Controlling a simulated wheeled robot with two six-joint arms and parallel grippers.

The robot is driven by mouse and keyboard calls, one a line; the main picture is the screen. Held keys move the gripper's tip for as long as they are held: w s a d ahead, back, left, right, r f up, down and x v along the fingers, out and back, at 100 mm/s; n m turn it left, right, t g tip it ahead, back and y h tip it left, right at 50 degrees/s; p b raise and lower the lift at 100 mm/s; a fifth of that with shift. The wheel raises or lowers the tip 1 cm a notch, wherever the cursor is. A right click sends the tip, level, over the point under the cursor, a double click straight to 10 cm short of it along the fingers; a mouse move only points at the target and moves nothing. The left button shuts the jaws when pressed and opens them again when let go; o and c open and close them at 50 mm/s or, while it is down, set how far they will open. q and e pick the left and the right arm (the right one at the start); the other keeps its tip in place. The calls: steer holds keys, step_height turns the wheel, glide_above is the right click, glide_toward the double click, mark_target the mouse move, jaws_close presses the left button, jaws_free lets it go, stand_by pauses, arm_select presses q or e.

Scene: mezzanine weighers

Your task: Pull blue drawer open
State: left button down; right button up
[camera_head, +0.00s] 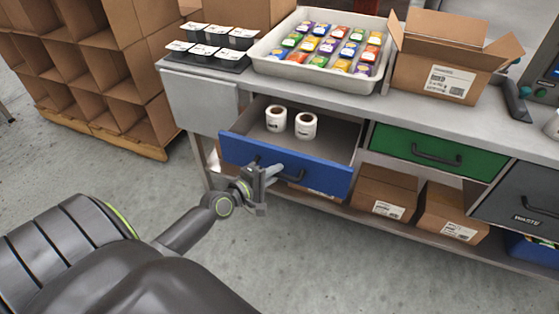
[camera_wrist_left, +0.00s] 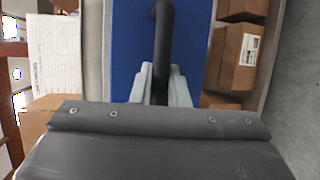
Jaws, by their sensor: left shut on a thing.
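The blue drawer (camera_head: 285,163) stands open under the workbench, its front pulled out from the bench. Two white rolls (camera_head: 290,122) stand upright inside it. My left gripper (camera_head: 268,172) is at the drawer front, shut on its dark handle. In the left wrist view the dark handle (camera_wrist_left: 163,45) runs down between the gripper's pale fingers (camera_wrist_left: 160,85), with the blue drawer front (camera_wrist_left: 132,50) behind. Much of the handle is hidden by the gripper in the head view. My right gripper is not in view.
A green drawer (camera_head: 438,149) and a grey waste drawer (camera_head: 522,203) are to the right. Cardboard boxes (camera_head: 383,190) sit on the lower shelf. A tray of colourful packets (camera_head: 262,66) and an open carton (camera_head: 436,77) stand on the bench. The floor in front is clear.

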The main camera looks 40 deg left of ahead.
arm_select(q)
steer(key=shift+s+d, duration=0.15)
steer(key=shift+s, duration=0.65)
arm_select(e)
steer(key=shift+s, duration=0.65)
arm_select(q)
steer(key=c, duration=1.4)
jaws_free()
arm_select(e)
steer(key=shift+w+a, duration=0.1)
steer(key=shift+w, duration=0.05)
arm_select(q)
steer(key=shift+s, duration=0.1)
